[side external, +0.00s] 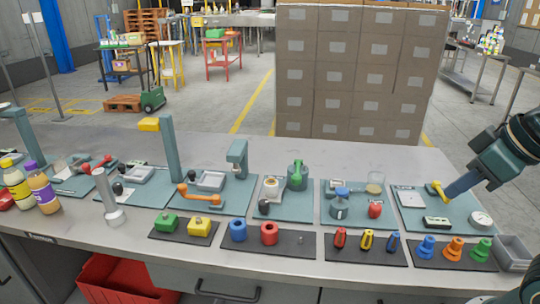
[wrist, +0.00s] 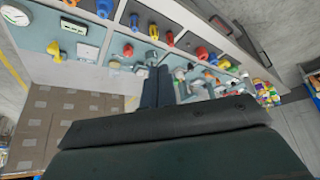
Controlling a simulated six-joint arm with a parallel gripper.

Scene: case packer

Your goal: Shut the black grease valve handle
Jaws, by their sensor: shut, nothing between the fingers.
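Several small black round knobs stand on the panels in the side external view. One black knob (side external: 264,207) is at the front of the middle teal panel, beside a small pale-topped cylinder (side external: 271,186). Another black knob (side external: 117,188) is further left. I cannot tell which is the grease valve handle. My gripper (side external: 452,190) is at the right, over the rightmost panel and near a yellow handle (side external: 435,188), well away from these knobs. In the wrist view my gripper (wrist: 158,70) has its two dark fingers together, with nothing between them.
Stacked cartons (side external: 360,75) rise behind. The bench's back strip is clear.

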